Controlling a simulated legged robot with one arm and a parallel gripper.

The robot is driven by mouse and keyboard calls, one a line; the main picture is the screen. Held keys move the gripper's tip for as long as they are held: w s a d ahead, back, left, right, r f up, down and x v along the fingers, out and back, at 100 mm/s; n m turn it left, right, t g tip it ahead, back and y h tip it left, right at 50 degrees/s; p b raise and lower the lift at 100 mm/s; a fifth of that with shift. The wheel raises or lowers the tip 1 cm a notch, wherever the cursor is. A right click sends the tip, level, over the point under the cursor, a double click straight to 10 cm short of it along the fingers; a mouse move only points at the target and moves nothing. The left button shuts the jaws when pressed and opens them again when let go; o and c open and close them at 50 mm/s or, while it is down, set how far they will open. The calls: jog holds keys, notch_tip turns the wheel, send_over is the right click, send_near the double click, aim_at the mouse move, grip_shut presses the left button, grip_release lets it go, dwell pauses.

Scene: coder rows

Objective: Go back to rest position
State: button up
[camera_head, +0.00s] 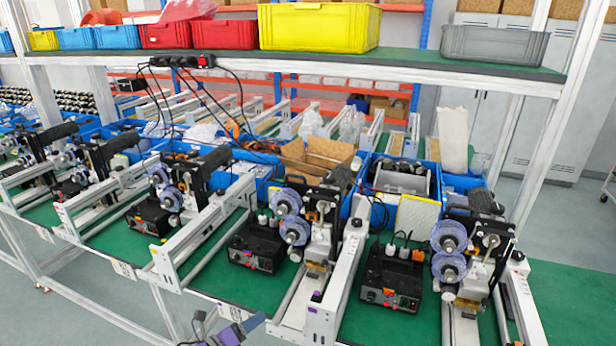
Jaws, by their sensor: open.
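My gripper (226,321) shows at the bottom edge of the head view, left of centre. Its grey and purple fingers stand apart with nothing seen between them. It is in front of the workbench's front edge, below the green top (258,288). Most of my arm is out of the frame below. I cannot tell the exact gap between gripper and bench.
Several coder machines with purple reels (294,229) and black control boxes (391,278) line the bench. Grey rails reach its front edge. A shelf above holds a yellow crate (318,27) and a grey crate (494,46). Open floor (60,270) shows at lower left.

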jog(key=s+d+r+m+g+h, duration=0.1)
jog(key=d+r+m+g, duration=0.2)
jog(key=d+r+m, duration=0.35)
jog(key=d+r+m+g+h, duration=0.2)
jog(key=d+r+m+g, duration=0.15)
jog(key=d, duration=0.65)
jog(key=s+d+r+m+g+h, duration=0.1)
jog(key=d+r+m+g, duration=0.1)
jog(key=d+r+m, duration=0.5)
jog(key=s+d+r+m+g+y, duration=0.2)
jog(key=s+d+m+g, duration=0.3)
jog(key=d, duration=0.4)
jog(key=s+d+r+m+g+y, duration=0.1)
jog(key=s+d+m+y, duration=0.15)
jog(key=s+m, duration=0.4)
jog(key=s+d+m+g+y, duration=0.1)
jog(key=s+d+m+y, duration=0.2)
jog(key=s, duration=0.7)
jog(key=s+a+f+m+t+y, duration=0.1)
jog(key=s+a+m+y, duration=0.5)
jog(key=s, duration=0.7)
jog(key=a+m+b, duration=0.1)
jog(key=a+m, duration=0.1)
jog(key=a, duration=0.1)
jog(key=shift+d+f+m+t, duration=0.1)
jog(key=shift+m+t, duration=0.15)
jog(key=shift+c, duration=0.2)
